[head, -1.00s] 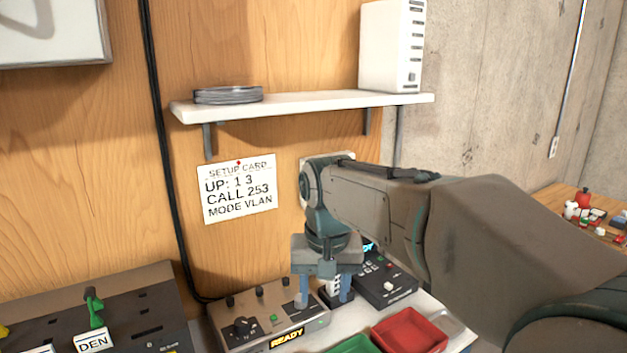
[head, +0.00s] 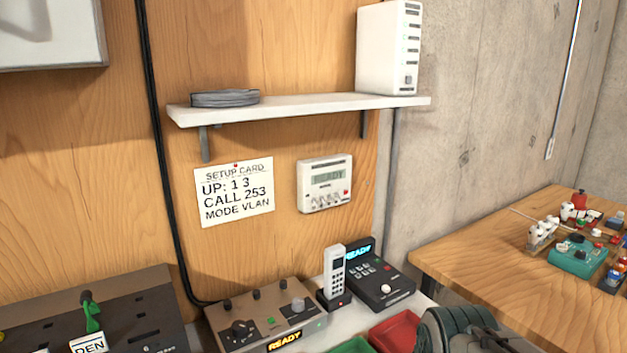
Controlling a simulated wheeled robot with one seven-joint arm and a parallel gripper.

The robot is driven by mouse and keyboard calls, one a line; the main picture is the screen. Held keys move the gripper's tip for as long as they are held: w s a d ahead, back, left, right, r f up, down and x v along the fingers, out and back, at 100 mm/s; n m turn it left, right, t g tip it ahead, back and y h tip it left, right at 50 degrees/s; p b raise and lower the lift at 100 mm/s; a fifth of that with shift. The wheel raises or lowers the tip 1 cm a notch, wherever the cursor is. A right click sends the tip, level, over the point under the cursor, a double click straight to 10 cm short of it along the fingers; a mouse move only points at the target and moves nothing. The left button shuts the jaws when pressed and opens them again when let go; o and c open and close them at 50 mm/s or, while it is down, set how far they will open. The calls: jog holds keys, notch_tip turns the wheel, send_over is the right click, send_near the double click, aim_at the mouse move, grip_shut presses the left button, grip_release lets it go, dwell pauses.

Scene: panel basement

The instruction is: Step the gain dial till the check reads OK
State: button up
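A grey-brown control box (head: 265,308) stands on the bench below the setup card. It has a black dial (head: 240,331) at its front left, a lighter knob (head: 298,305) at its right and a small green button. I cannot read a label that says which one is the gain dial. Its front display (head: 285,341) reads READY in amber. No OK shows on any display. Part of my arm shows at the bottom edge, right of the box; my gripper's fingers are out of the picture.
A cordless handset (head: 334,273) and a black keypad unit (head: 375,284) reading READY stand right of the box. Red (head: 394,331) and green (head: 352,345) trays lie in front. A wall panel (head: 324,184) and setup card (head: 236,192) hang above. A wooden table (head: 480,255) stands right.

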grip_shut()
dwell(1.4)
